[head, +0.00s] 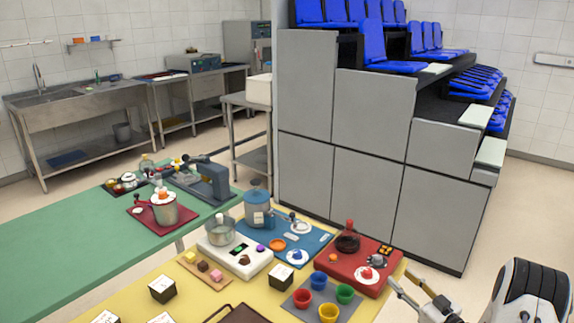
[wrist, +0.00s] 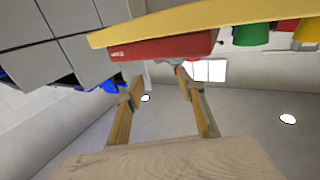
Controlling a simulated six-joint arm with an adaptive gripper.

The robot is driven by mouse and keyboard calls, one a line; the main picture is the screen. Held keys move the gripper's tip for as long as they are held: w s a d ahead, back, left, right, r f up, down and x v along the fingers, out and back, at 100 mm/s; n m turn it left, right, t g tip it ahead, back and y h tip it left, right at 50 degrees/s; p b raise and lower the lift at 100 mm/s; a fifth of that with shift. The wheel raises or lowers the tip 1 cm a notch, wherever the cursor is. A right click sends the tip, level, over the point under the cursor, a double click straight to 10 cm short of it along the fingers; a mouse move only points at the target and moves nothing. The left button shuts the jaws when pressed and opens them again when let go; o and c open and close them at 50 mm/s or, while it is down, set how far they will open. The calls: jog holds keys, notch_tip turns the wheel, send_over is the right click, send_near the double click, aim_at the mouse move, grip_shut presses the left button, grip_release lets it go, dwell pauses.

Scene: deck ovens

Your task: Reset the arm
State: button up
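My gripper (head: 408,284) is at the lower right of the head view, beside the right edge of the yellow table (head: 140,300). In the wrist view my gripper (wrist: 158,95) shows two tan fingers spread apart with nothing between them, so it is open and empty. My white arm link stands at the right edge of the head view.
Coloured cups (head: 345,293) stand on a grey mat nearby. A blue tray (head: 310,247) and a green table (head: 70,250) lie farther left. Grey tiered seating stands behind; floor at right is clear.

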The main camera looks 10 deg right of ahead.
jog(key=w+a+r+g+h, duration=0.1)
jog(key=w+r+h, duration=0.15)
jog(key=r, duration=0.45)
jog(key=w+a+r+g+h, duration=0.1)
jog(key=w+r+g+h, duration=0.15)
jog(key=r, duration=0.45)
jog(key=s+a+r+m+g+h, duration=0.25)
jog(key=s+a+r, duration=0.25)
jog(key=s+r, duration=0.45)
jog(key=s+a+g, duration=0.2)
jog(key=s+a, duration=0.4)
jog(key=s, duration=0.5)
jog(key=s+a+g+y, duration=0.1)
jog(key=s+a, duration=0.5)
jog(key=s, duration=0.6)
jog(key=s+a+m+g+y, duration=0.1)
jog(key=s+a, duration=0.5)
jog(key=s, duration=0.6)
jog(key=shift+a+g, duration=0.4)
jog(key=shift+g, duration=0.4)
